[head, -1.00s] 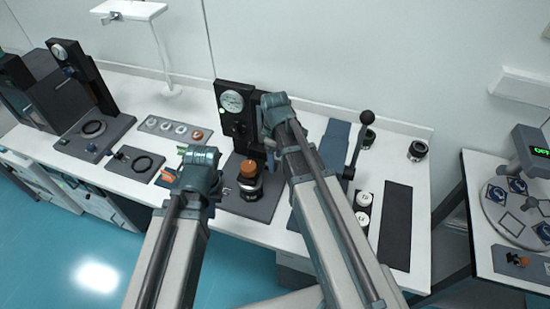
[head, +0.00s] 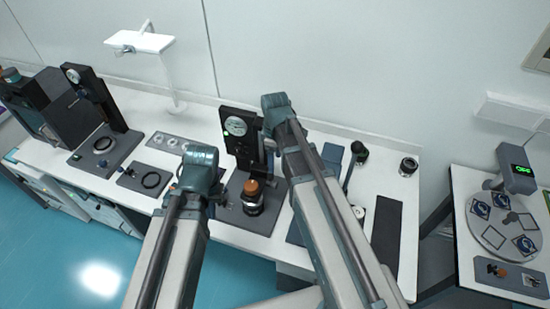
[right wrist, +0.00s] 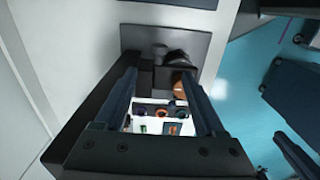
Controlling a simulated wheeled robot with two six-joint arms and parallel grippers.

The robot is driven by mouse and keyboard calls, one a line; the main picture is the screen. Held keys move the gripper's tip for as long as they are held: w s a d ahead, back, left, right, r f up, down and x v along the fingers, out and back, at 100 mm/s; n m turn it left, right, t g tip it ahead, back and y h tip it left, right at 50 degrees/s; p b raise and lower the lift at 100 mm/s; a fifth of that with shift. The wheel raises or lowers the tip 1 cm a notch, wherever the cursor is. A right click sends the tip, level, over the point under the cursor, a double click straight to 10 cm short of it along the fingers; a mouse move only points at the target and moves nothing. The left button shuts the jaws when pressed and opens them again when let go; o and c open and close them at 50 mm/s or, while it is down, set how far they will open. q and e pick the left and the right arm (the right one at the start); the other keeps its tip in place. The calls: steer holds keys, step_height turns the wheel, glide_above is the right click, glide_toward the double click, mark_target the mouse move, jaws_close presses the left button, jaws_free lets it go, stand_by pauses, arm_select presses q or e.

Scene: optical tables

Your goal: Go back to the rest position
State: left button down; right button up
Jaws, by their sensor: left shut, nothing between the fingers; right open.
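In the head view my left arm ends at a blue-grey wrist (head: 199,160) over the front of the bench. Its gripper (head: 190,185) is shut and empty, with the fingers mostly hidden beneath the wrist. My right gripper (head: 270,145) hangs beside the black gauge stand at the bench's middle. In the right wrist view the right gripper (right wrist: 160,85) has its two dark fingers spread apart. An orange-topped black cylinder (right wrist: 180,88) shows beyond them, and I see no grip on it.
The white bench (head: 228,236) carries the gauge stand (head: 238,125), the orange-topped cylinder (head: 252,190), a black lever (head: 356,155) and a dark strip (head: 386,235). A second table (head: 465,265) with a round plate stands right. Blue floor (head: 100,255) lies open at front left.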

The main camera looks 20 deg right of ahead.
steer(key=shift+f, duration=0.1)
steer(key=s+a+f+m+h+b, duration=0.1)
steer(key=s+a+f+m+b, duration=0.6)
steer(key=s+a+f+b, duration=0.3)
steer(key=s+f+b, duration=0.3)
steer(key=s, duration=0.1)
steer(key=shift+a+f+b, duration=0.2)
steer(key=shift+a+b, duration=0.05)
steer(key=shift+b, duration=0.05)
